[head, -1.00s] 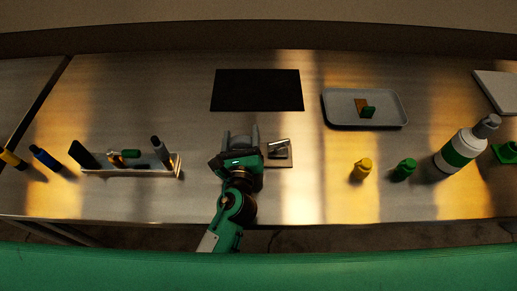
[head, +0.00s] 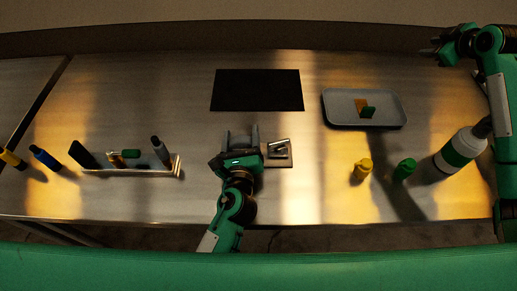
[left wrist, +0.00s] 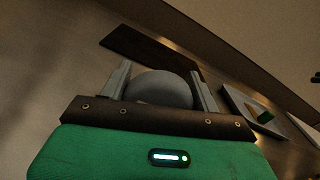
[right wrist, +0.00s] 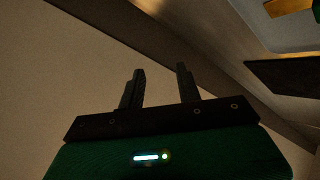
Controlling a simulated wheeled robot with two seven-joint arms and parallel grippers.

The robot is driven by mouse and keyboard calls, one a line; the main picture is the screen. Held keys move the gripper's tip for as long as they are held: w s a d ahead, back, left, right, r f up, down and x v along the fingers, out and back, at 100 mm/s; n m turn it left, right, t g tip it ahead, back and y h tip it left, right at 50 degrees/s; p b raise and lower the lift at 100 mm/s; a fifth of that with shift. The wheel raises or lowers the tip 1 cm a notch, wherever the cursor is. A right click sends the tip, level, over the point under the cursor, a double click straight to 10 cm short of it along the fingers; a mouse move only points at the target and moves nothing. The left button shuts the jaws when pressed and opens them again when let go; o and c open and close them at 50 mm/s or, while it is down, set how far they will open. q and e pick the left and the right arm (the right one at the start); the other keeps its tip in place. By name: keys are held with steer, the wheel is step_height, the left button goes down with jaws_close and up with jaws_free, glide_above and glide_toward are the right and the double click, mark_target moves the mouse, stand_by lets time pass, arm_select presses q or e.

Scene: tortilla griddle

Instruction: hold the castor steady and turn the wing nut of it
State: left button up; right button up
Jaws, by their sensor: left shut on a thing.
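My left gripper (head: 241,133) is shut on a grey rounded part, which I take to be the castor's wheel (left wrist: 160,88); it shows between the two fingers in the left wrist view. Just right of this gripper in the head view, a light plate (head: 284,162) lies on the table with a shiny metal piece (head: 279,147) on it. I cannot make out the wing nut clearly, and the gripper hides much of the castor. My right gripper (head: 436,46) is at the upper right, far from the castor. Its fingers are apart and empty in the right wrist view (right wrist: 160,75).
A black mat (head: 257,90) lies behind the castor. A grey tray (head: 340,115) holds a yellow and a green piece. Yellow (head: 362,170) and green (head: 404,170) bottles and a large white-green bottle (head: 462,148) stand right. A tool holder (head: 130,173) stands left.

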steer(key=s+a+n+g+y, duration=0.1)
steer(key=a+n+g+y, duration=0.15)
steer(key=a, duration=1.15)
steer(key=n+g, duration=0.9)
glide_toward(280, 141)
steer(key=x, duration=0.9)
steer(key=shift+c, duration=0.2)
steer(key=c, duration=0.7)
steer(key=shift+o, duration=0.2)
